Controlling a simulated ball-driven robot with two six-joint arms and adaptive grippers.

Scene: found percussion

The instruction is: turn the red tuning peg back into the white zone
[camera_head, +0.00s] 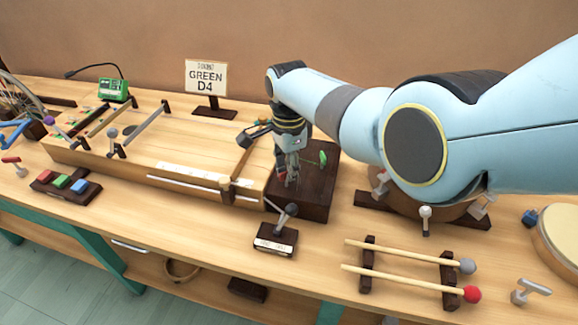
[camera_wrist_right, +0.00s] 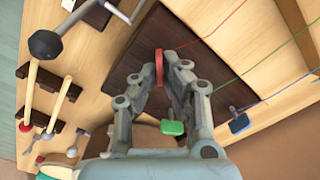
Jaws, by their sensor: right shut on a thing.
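The red tuning peg (camera_wrist_right: 159,68) shows in the right wrist view between the fingertips of my right gripper (camera_wrist_right: 161,60), which is shut on it. In the head view the red peg (camera_head: 281,177) shows as a small red patch beside my right gripper (camera_head: 286,176), low over the dark peg block (camera_head: 318,200). The green peg (camera_wrist_right: 172,128) and the blue peg (camera_wrist_right: 238,121) stand apart from the grip. A white strip (camera_head: 190,173) runs along the instrument's front; I cannot tell whether it is the white zone. My left gripper is not in view.
A small dark stand with a grey-headed lever (camera_head: 276,240) stands just in front of the block. Two mallets (camera_head: 410,255) lie on a rack to the right. A "GREEN D4" sign (camera_head: 207,77) stands behind. My right arm covers part of the table.

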